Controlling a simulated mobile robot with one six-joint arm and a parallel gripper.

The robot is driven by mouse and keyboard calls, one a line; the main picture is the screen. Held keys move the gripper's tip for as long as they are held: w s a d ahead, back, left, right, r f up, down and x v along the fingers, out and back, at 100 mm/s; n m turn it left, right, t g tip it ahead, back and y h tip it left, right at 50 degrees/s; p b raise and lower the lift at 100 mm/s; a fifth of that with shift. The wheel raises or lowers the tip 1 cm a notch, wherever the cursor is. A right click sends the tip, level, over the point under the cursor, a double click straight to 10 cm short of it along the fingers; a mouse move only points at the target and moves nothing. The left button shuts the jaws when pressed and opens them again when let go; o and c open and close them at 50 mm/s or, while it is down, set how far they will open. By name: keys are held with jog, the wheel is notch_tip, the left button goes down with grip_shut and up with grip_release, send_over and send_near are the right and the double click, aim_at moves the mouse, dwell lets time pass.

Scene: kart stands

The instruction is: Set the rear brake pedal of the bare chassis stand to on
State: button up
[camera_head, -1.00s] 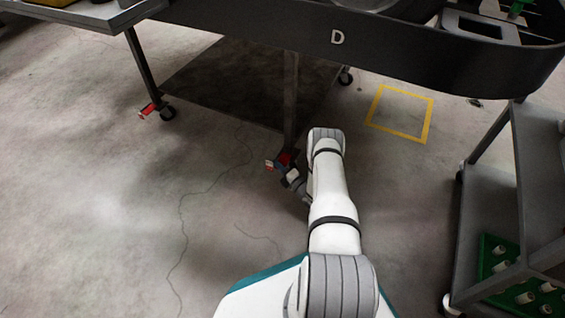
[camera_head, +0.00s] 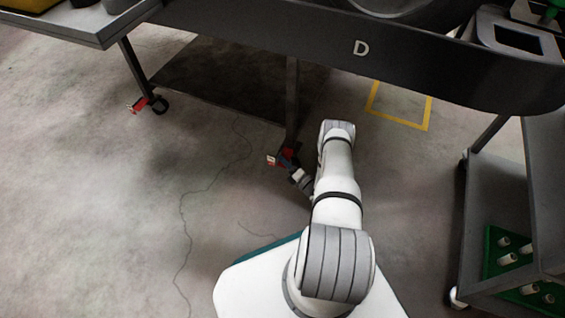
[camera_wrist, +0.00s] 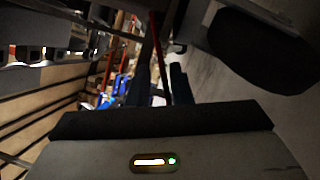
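The stand marked D (camera_head: 420,66) is a dark frame on legs with casters. A red brake pedal (camera_head: 271,160) with a pale end shows at the foot of its near leg (camera_head: 292,95). Another red pedal (camera_head: 138,105) is at the caster of the left leg. My gripper (camera_head: 287,154) is low beside the near leg, at the first pedal. In the wrist view, my gripper's two dark blue fingers (camera_wrist: 161,85) stand apart, with a thin red part (camera_wrist: 157,50) showing between them. I cannot tell whether they touch it. A black round shape, probably the caster wheel (camera_wrist: 265,50), is to the right.
A grey cart (camera_head: 495,185) with a green crate (camera_head: 491,262) of pale pieces stands at the right. A grey table (camera_head: 100,28) is at the upper left. A yellow floor square (camera_head: 408,121) lies beyond my arm. The floor at left is clear.

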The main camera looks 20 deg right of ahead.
jog(key=shift+o, duration=0.6)
jog(key=shift+a, duration=0.2)
jog(key=shift+s, duration=0.1)
jog(key=p+v, duration=0.2)
jog(key=v, duration=0.5)
jog(key=shift+s+d+p, duration=0.2)
jog(key=shift+s+p, duration=0.05)
jog(key=shift+p, duration=0.05)
